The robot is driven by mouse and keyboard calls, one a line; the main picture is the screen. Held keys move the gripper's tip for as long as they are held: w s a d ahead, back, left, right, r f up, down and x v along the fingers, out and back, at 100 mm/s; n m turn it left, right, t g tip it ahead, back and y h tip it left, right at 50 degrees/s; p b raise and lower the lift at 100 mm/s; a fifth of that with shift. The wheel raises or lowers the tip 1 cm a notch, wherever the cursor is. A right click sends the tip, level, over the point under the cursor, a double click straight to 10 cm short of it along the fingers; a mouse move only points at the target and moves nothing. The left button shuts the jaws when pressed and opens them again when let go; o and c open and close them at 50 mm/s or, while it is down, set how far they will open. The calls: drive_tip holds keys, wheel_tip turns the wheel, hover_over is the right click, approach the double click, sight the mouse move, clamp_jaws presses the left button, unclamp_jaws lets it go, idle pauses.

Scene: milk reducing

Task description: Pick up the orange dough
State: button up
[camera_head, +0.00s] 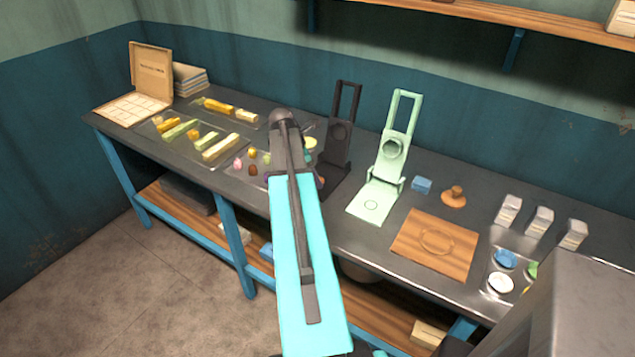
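Several small coloured dough balls lie in a group on the dark metal counter, left of my raised arm. I see a pink ball (238,164), a brownish-red ball (253,170) and a green ball (267,158). A small yellow-orange ball (252,153) is among them; it is too small to be sure it is the orange dough. Part of the group is hidden behind my cyan arm, and a reddish bit (320,181) shows at the arm's right edge. My gripper cannot be seen; only the arm's links show.
On the counter (325,222), a dark press (338,150) and a light green press (384,172) stand right of my arm. Further right are a wooden board (412,238), a wooden stamp (454,199) and several small cartons. Trays with coloured bars and an open cardboard box (150,72) are left.

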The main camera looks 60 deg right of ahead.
drive_tip(key=c, duration=0.7)
drive_tip(key=shift+r, duration=0.1)
drive_tip(key=shift+r+b, duration=0.8)
drive_tip(key=shift+r, duration=0.85)
drive_tip(key=s+a+b, duration=0.1)
drive_tip(key=s+a, duration=0.2)
drive_tip(key=a, duration=0.1)
drive_tip(key=s+a+r+b, duration=0.1)
drive_tip(key=s+a, duration=0.2)
drive_tip(key=a, duration=0.1)
drive_tip(key=s+a+b, duration=0.1)
drive_tip(key=s+a, duration=0.2)
drive_tip(key=a, duration=0.2)
drive_tip(key=shift+s+r, duration=0.2)
drive_tip(key=shift+r, duration=0.05)
drive_tip(key=shift+w, duration=0.15)
drive_tip(key=w+a, duration=0.8)
drive_tip(key=w, duration=0.3)
drive_tip(key=w+a, duration=0.8)
drive_tip(key=w, duration=0.3)
drive_tip(key=w+a, duration=0.4)
drive_tip(key=a, duration=0.5)
drive_tip(key=w+a, duration=0.4)
drive_tip(key=a, duration=0.6)
drive_tip(key=w+a+f+n, duration=0.1)
drive_tip(key=w+a, duration=0.3)
drive_tip(key=a, duration=0.6)
